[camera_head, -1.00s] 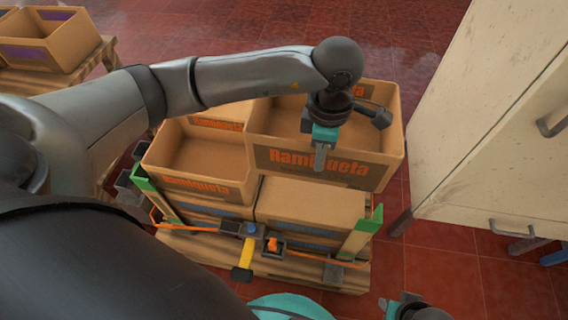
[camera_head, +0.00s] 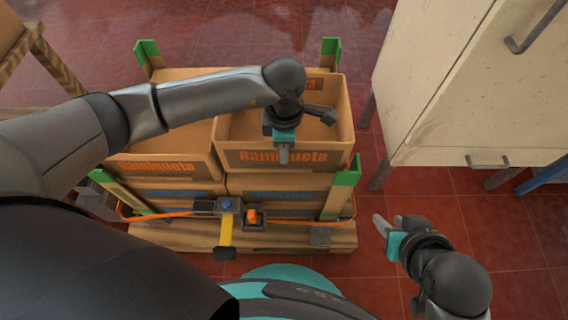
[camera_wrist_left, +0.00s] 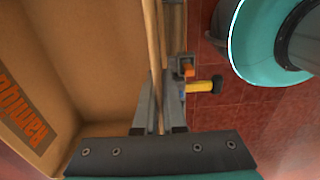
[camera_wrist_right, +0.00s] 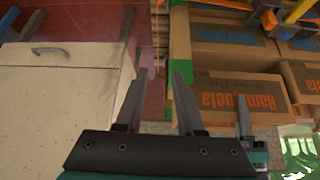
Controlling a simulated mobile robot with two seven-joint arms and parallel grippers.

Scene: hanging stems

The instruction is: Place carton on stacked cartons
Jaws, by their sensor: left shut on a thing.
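A brown open-topped carton with orange lettering (camera_head: 240,158) is at the right of the upper layer, above the right lower carton (camera_head: 270,190) and beside another open carton (camera_head: 165,168). I cannot tell if its base touches the carton below. My left gripper (camera_head: 283,155) is shut on its front wall; the left wrist view shows the fingers (camera_wrist_left: 157,115) on either side of that wall. My right gripper (camera_head: 384,232) is open and empty, right of the stack. In the right wrist view the held carton (camera_wrist_right: 240,97) shows its lettered front.
The cartons stand on a wooden pallet (camera_head: 160,235) with green-topped corner posts (camera_head: 345,178) and an orange strap carrying a yellow-handled ratchet (camera_head: 227,228). A worn white cabinet (camera_head: 440,90) stands close on the right. Red tiled floor lies between.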

